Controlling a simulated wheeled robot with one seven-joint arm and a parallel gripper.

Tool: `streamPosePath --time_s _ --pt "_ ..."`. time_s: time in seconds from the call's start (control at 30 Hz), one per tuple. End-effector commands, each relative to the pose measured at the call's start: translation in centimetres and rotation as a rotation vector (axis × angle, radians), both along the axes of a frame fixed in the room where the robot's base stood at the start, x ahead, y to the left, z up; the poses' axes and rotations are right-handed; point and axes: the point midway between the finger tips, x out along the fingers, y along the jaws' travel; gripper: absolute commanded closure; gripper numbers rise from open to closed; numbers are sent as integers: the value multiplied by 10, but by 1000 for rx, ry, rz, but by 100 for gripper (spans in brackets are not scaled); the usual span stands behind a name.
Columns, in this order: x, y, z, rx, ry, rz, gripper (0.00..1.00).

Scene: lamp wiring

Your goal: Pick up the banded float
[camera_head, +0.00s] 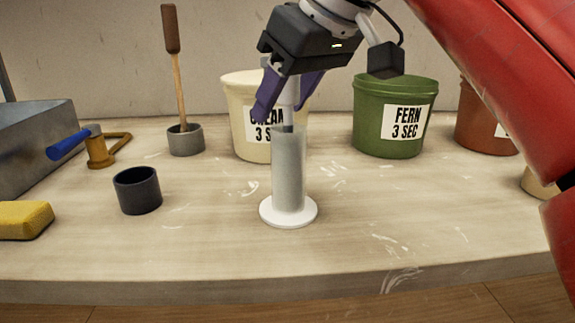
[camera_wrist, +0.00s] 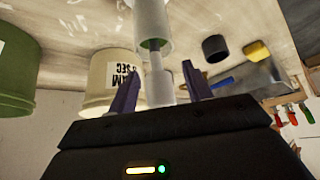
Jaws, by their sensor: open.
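The banded float (camera_head: 289,96) stands upright, its pale upper part showing above a clear cylinder (camera_head: 289,170) with a white round base. A darker section shows near the cylinder's mouth; the float's lower part is hard to make out inside. My gripper (camera_head: 281,110) is above the cylinder, its purple fingers open on either side of the float's upper part. In the wrist view the float (camera_wrist: 157,62) runs between the two spread fingers (camera_wrist: 160,70), with the cylinder (camera_wrist: 152,20) beyond. I cannot tell whether either finger touches it.
A cream bucket (camera_head: 243,115) stands close behind the cylinder, a green bucket (camera_head: 390,118) behind right. A dark cup (camera_head: 137,190), a grey pot (camera_head: 185,140) with a wooden-handled tool, a yellow block (camera_head: 24,220) and a metal bin (camera_head: 35,140) are left. The front bench is clear.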

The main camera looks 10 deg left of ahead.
Motion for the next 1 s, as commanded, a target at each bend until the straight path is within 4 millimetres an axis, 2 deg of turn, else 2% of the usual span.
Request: streamPosePath --time_s 0.1,0.33,0.7,1.0 --pt "2 4 -8 0 1 1 50" --pt "3 4 -7 0 0 0 52" --pt "3 4 -7 0 0 0 100" --pt "3 4 -7 0 0 0 100"
